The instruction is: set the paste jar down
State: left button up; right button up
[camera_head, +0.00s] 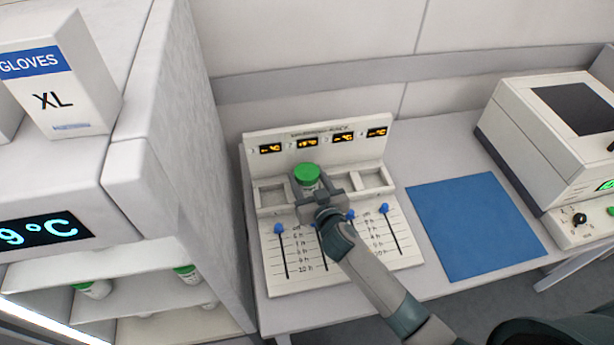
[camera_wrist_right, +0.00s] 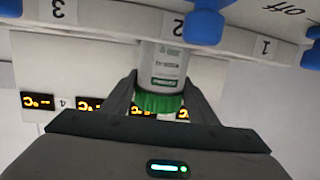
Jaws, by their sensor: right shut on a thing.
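The paste jar, white with a green lid (camera_head: 307,174), is upright between the fingers of my right gripper (camera_head: 318,190). It is over the second bay from the left of the white four-bay warmer (camera_head: 345,268). In the right wrist view the jar (camera_wrist_right: 163,68) has its lower end at the bay edge by label 2. I cannot tell whether its base touches the bay floor. The right gripper (camera_wrist_right: 160,100) is shut on the jar near its lid. The left bay (camera_head: 271,194) and right bay (camera_head: 373,181) look empty. My left gripper is not in view.
Blue-knobbed sliders (camera_head: 279,229) line the warmer's front. A blue mat (camera_head: 475,225) lies clear on the bench to its right, before a boxy machine (camera_head: 555,140). A tall cabinet (camera_head: 180,130) stands close on the left, with green-lidded jars (camera_head: 95,289) on its shelves.

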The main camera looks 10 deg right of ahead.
jog(key=shift+f, duration=0.15)
jog(key=o, duration=1.3)
jog(key=shift+s+r, duration=0.1)
jog(key=shift+r, duration=0.1)
jog(key=shift+s, duration=0.3)
jog(key=b+v, duration=0.2)
jog(key=v, duration=0.9)
jog(key=shift+s, duration=0.1)
